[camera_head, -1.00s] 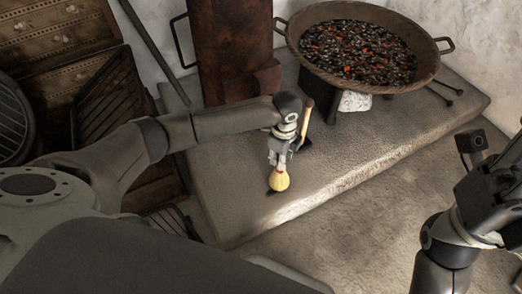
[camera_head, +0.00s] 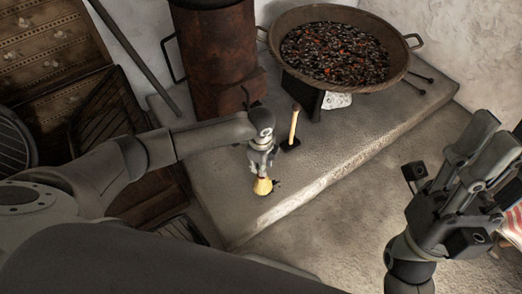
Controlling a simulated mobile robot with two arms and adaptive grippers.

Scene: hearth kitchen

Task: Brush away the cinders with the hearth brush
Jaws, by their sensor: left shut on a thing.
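My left gripper (camera_head: 262,164) is shut on the hearth brush (camera_head: 263,187), whose pale yellow bristles point down at the stone hearth slab (camera_head: 340,165) near its front edge. The brush's handle is mostly hidden by the gripper. Small dark bits (camera_head: 278,184), which look like cinders, lie just right of the bristles. Whether the bristles touch the slab is hard to tell. My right gripper (camera_head: 494,140) is at the right, over the floor, far from the brush; its fingers look apart and empty.
A tool with an upright wooden handle (camera_head: 294,124) and dark base stands behind the brush. A wide pan of glowing coals (camera_head: 335,88) stands at the back right. A rusty metal cylinder (camera_head: 218,60) stands at the back. The slab's right front is clear.

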